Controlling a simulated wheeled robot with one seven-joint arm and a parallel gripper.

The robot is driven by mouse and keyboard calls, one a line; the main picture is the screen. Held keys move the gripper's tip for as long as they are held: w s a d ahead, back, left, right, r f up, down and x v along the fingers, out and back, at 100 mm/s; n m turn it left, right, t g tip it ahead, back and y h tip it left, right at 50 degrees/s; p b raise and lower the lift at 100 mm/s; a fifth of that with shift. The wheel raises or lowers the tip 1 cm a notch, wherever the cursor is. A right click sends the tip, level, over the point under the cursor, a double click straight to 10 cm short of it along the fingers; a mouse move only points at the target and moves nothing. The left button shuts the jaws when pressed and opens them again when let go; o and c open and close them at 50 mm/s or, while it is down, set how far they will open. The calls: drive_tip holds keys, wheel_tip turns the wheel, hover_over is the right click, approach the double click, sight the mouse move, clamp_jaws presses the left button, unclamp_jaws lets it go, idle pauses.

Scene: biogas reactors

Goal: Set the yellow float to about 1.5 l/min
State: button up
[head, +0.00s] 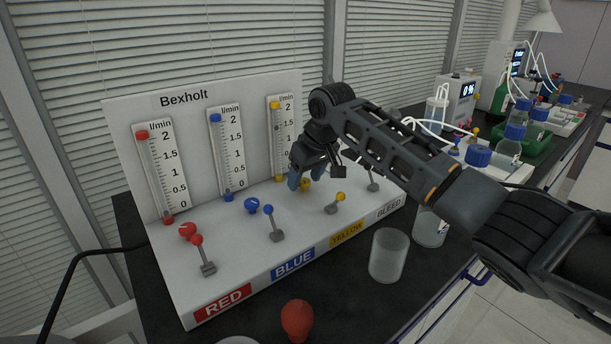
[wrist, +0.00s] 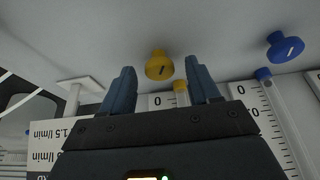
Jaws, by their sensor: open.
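The yellow flow tube (head: 276,140) stands third on the white Bexholt panel, beside a scale. A yellow piece (head: 275,104) sits high in it, about level with the 2 mark; I cannot tell whether it is the float or an end fitting. My gripper (head: 305,176) is open at the knob. In the wrist view, my fingers (wrist: 160,70) stand apart on either side of it, with gaps showing. The tube's lower part is in view.
Red (head: 188,231) and blue (head: 251,204) knobs lie to the left. Levers, including the yellow-tipped one (head: 335,205), stand in front of the knobs. An empty beaker (head: 389,256) stands before the panel, near the counter edge. Bottles (head: 478,156) crowd the right.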

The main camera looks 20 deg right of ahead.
drive_tip(key=a+v, duration=0.1)
drive_tip(key=v, duration=0.6)
drive_tip(key=shift+d+r, duration=0.4)
drive_tip(key=shift+d, duration=0.15)
drive_tip(key=shift+s, duration=0.15)
